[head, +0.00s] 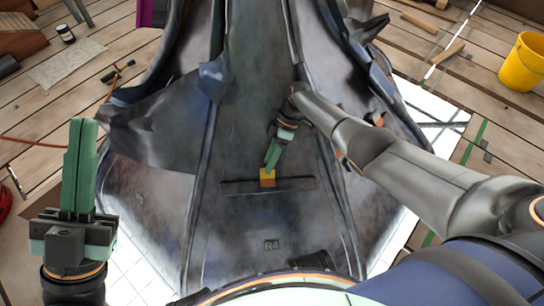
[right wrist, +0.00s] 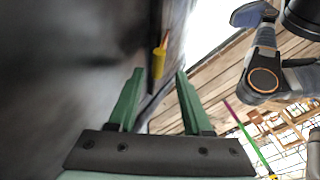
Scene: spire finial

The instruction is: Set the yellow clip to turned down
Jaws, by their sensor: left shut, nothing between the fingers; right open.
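The yellow clip (head: 267,178) sits on a dark horizontal bar (head: 240,187) on the grey metal spire face, with an orange part at its side. In the right wrist view the yellow clip (right wrist: 158,62) stands out from the dark surface, beyond and between my fingertips. My right gripper (head: 271,158) is just above the clip in the head view; it is open and empty, and the right wrist view (right wrist: 155,72) shows its green fingers apart. Whether a finger touches the clip I cannot tell. My left gripper (head: 80,125) is shut and empty, pointing up at the far left.
A yellow bucket (head: 524,65) stands on the plank floor at the right. Tools and a small dark jar (head: 65,33) lie further off.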

